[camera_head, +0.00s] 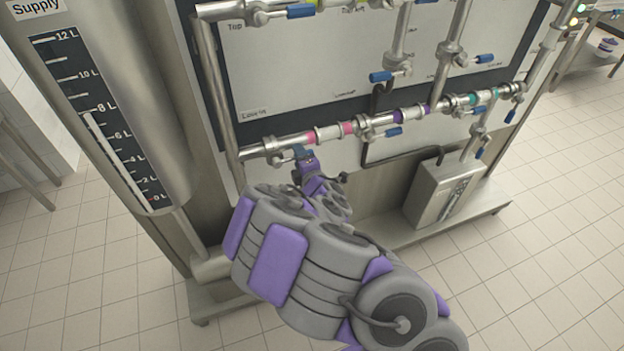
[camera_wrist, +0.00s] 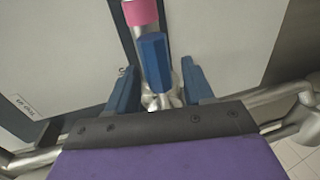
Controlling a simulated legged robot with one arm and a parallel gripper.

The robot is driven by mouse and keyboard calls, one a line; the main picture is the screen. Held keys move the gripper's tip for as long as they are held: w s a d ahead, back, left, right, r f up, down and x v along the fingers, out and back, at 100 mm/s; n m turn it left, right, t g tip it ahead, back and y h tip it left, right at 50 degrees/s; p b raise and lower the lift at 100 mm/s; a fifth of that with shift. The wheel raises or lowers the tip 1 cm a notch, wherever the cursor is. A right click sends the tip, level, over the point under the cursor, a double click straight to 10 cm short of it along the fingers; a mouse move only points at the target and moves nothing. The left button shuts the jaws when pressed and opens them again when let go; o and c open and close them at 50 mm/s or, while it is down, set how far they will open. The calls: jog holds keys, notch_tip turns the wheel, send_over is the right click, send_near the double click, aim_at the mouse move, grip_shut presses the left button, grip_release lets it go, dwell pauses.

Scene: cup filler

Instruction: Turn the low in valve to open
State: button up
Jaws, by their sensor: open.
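The low in valve (camera_head: 283,157) sits at the left end of the lower pipe, just below the "Low in" label in the head view. My gripper (camera_head: 305,160) is at this valve and covers much of its handle there. In the wrist view, the blue valve handle (camera_wrist: 155,62) lies between the two blue fingers of my gripper (camera_wrist: 160,88). Gaps show on both sides of it, so the fingers are open around it and not clamped. The handle appears to point up the picture, in line with the pipe with the pink band (camera_wrist: 140,12). The valve body is partly hidden behind my gripper.
Other blue-handled valves stand along the pipes, one close to the right (camera_head: 393,131). The supply tank (camera_head: 110,95) with its level scale is at the left. A metal box (camera_head: 440,190) is on the lower shelf. The tiled floor in front is clear.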

jog(key=s+p, duration=0.2)
jog(key=shift+r+p, duration=0.3)
jog(key=shift+p, duration=0.1)
jog(key=shift+p, duration=0.45)
jog(key=p, duration=0.3)
jog(key=shift+s, duration=0.25)
jog(key=shift+s+p, duration=0.1)
jog(key=shift+p, duration=0.55)
jog(key=p+v, duration=1.3)
jog(key=p, duration=0.5)
jog(key=shift+s+d, duration=0.15)
jog(key=shift+d, duration=0.05)
